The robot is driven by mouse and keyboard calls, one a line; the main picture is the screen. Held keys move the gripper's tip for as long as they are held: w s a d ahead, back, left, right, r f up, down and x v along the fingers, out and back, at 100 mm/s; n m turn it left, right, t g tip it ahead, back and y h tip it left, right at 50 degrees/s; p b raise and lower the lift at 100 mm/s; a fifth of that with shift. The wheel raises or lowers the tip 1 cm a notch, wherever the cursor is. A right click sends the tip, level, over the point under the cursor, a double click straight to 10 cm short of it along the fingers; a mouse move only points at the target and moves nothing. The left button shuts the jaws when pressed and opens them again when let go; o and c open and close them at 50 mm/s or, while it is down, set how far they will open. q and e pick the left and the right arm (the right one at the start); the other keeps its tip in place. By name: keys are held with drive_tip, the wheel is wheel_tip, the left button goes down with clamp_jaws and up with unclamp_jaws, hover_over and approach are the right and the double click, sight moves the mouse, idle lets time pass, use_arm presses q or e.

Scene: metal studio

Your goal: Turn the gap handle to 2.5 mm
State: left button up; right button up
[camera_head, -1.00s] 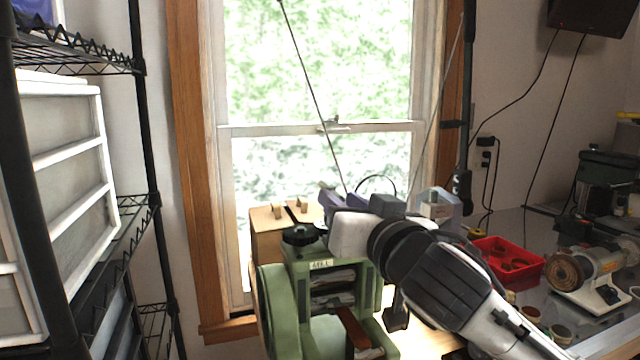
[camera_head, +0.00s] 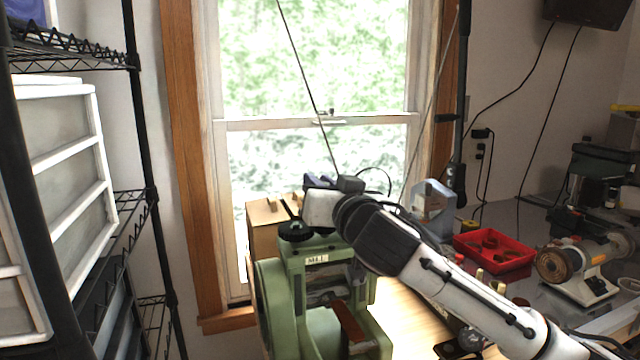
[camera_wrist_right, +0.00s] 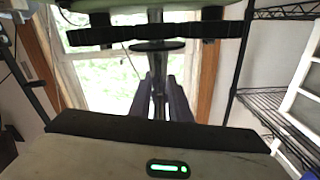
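The green mill (camera_head: 283,300) stands on the wooden bench with an "MILL" label on its front. A black knob (camera_head: 296,230) sits on its top, apparently the gap handle; no gap scale is readable. In the right wrist view a dark toothed wheel (camera_wrist_right: 105,36) crosses the top, with a thin disc below it. My left gripper is not in view.
A wooden box (camera_head: 266,215) stands behind the mill by the window. A red tray (camera_head: 494,250) and a bench grinder (camera_head: 580,268) are on the right. A wire shelf (camera_head: 75,60) with white drawers (camera_head: 72,180) is on the left. A brown lever (camera_head: 349,325) sits on the mill's front.

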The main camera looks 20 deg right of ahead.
clamp_jaws()
drive_tip(key=shift+f, duration=0.1)
drive_tip(key=shift+f+m+h+b, duration=0.15)
drive_tip(key=shift+m+h+b, duration=0.65)
drive_tip(key=shift+h, duration=0.3)
drive_tip(key=m+h, duration=0.1)
drive_tip(key=h, duration=0.1)
drive_tip(key=d+m+g+h+b, duration=0.1)
drive_tip(key=m+h, duration=0.1)
drive_tip(key=h, duration=0.1)
drive_tip(key=shift+s+b, duration=0.1)
drive_tip(key=shift+b, duration=0.2)
drive_tip(key=shift+s+d+m+g+h+b, duration=0.1)
drive_tip(key=shift+d+m+g+h+b, duration=0.15)
drive_tip(key=shift+m+g+h, duration=0.65)
drive_tip(key=shift+h, duration=0.3)
drive_tip(key=shift+o, duration=2.2)
unclamp_jaws()
drive_tip(key=shift+r, duration=0.2)
